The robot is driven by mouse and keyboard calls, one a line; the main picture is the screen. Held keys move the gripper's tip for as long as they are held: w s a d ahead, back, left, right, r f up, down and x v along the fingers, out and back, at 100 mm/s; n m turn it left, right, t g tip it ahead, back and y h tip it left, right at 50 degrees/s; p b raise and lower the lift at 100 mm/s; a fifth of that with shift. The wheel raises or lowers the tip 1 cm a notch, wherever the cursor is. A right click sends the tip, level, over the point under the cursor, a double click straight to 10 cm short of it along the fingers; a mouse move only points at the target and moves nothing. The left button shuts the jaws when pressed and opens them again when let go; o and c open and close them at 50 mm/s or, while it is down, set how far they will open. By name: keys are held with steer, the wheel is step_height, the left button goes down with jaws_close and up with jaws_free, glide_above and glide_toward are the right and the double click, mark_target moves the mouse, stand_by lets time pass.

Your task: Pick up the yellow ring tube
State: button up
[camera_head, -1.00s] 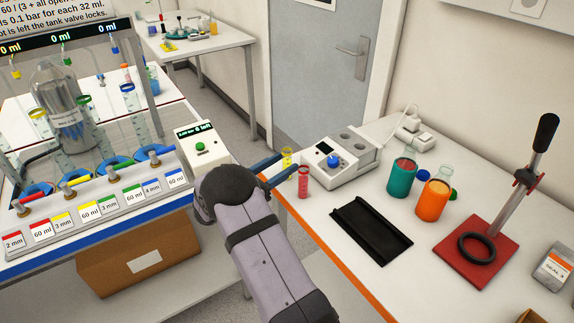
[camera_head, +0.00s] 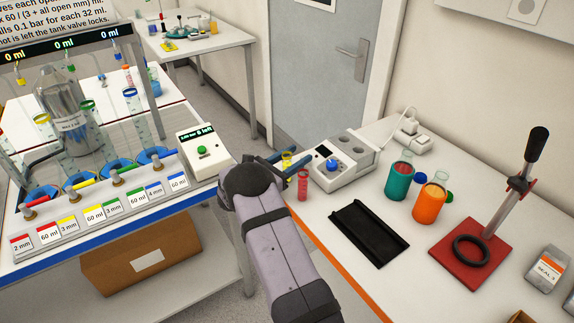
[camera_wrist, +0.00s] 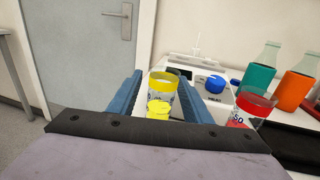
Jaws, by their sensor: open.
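The yellow ring tube (camera_wrist: 164,78) is a clear, short tube with a yellow rim and yellow at its bottom. It stands between the two blue fingers of my gripper (camera_wrist: 162,86) in the wrist view. The fingers are open on either side of it, and I cannot tell whether either one touches it. In the head view the tube (camera_head: 287,156) shows small beyond my wrist, between the fingers of my gripper (camera_head: 285,164), partly hidden by the near finger.
A red tube (camera_head: 303,184) stands close by on the right, also in the wrist view (camera_wrist: 251,107). A white heater box (camera_head: 345,172) with a blue knob is behind. A black tray (camera_head: 371,233), teal bottle (camera_head: 400,181) and orange bottle (camera_head: 430,203) are further right.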

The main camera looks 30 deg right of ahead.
jaws_close()
steer(key=shift+r, duration=0.15)
step_height(320, 180, up, 10)
steer(key=b, duration=0.2)
stand_by(0.5)
